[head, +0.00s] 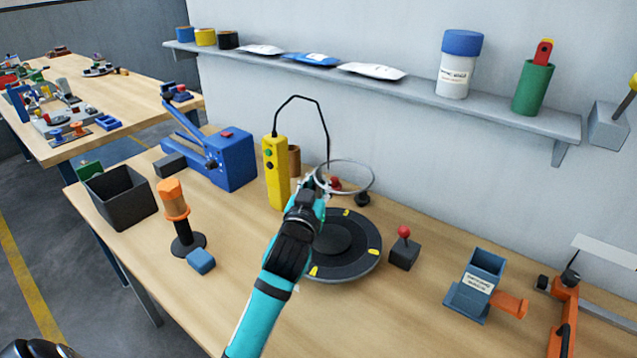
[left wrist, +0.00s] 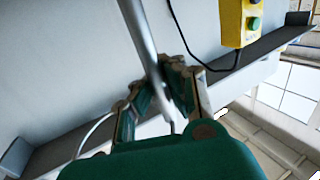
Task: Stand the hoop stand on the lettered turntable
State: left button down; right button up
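The hoop stand shows as a thin grey metal ring (head: 371,181) in the head view, above the back edge of the turntable. My left gripper (head: 316,188) is at the ring's left side. In the left wrist view, a grey bar (left wrist: 140,28) of the stand runs between the fingers of my left gripper (left wrist: 165,88), which look shut on it. The stand's lower part is hidden or unclear. The turntable (head: 362,263) is a round dark disc with yellow marks, lying on the bench below my left arm, which covers part of it. I cannot read its letters.
A yellow button box (head: 275,175) with a black cable stands left of the gripper. A small red-knobbed joystick box (head: 404,250) is right of the turntable. A blue press (head: 228,160), an orange-handled tool (head: 173,200) and a blue dispenser (head: 480,285) stand farther out. A wall shelf (head: 500,112) runs behind.

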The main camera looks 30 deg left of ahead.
pick_arm(q)
jog(key=shift+f, duration=0.1)
jog(key=c, duration=1.5)
grip_release()
jog(key=shift+s+r, duration=0.1)
jog(key=shift+r, duration=0.1)
jog(key=b+v, duration=0.1)
jog(key=v, duration=1.1)
jog(key=shift+b, duration=0.4)
